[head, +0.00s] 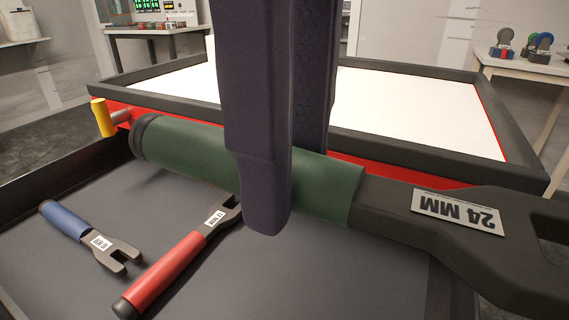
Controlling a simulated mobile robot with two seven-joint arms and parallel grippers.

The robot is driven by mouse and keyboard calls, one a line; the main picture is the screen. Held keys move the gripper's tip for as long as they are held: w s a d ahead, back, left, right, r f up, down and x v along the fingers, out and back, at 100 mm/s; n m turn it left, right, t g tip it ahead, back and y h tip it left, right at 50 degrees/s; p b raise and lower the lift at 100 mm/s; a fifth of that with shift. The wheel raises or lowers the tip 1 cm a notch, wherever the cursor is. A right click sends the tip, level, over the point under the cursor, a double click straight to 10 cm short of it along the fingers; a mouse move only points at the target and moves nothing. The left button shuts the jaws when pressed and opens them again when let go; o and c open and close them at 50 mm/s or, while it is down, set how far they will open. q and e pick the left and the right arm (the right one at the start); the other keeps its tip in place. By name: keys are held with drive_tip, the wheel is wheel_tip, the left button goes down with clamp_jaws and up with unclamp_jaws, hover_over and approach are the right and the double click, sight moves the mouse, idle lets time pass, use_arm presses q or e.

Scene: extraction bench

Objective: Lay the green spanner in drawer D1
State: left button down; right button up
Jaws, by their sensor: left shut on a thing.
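The green spanner (190,150) has a thick green handle and a dark head labelled 24 MM, and it lies across the head view close to the camera. My left gripper (284,188) comes down from above and is shut on the green handle, one finger in front and one behind. Below is an open dark drawer or tray (330,285); no D1 label shows. The spanner appears to be above it, but the gap is hard to judge. The spanner's head runs out at the right edge. My right gripper is not in view.
A blue spanner (70,224) and a red spanner (165,272) lie on the drawer floor at the left. Behind stands a red cabinet with a white top and dark rim (410,152). A yellow-ended handle (101,117) sticks out at its left. The floor's right part looks clear.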

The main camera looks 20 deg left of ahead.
use_arm(q)
drive_tip(key=shift+f, duration=0.45)
drive_tip(key=f+b, duration=0.1)
drive_tip(key=f, duration=0.6)
drive_tip(key=f+b, duration=0.1)
drive_tip(key=f, duration=0.6)
drive_tip(key=shift+w+d+f, duration=0.1)
drive_tip(key=shift+w+f, duration=0.1)
drive_tip(key=shift+f, duration=0.15)
drive_tip(key=shift+f+b, duration=0.4)
drive_tip(key=shift+f, duration=1.75)
drive_tip(key=shift+f, duration=0.1)
drive_tip(key=c, duration=0.5)
unclamp_jaws()
drive_tip(key=shift+c, duration=0.2)
drive_tip(key=shift+r, duration=0.3)
wheel_tip(320, 180, up, 12)
drive_tip(key=p, duration=0.1)
drive_tip(key=shift+f+p, duration=0.15)
drive_tip(key=shift+p, duration=0.15)
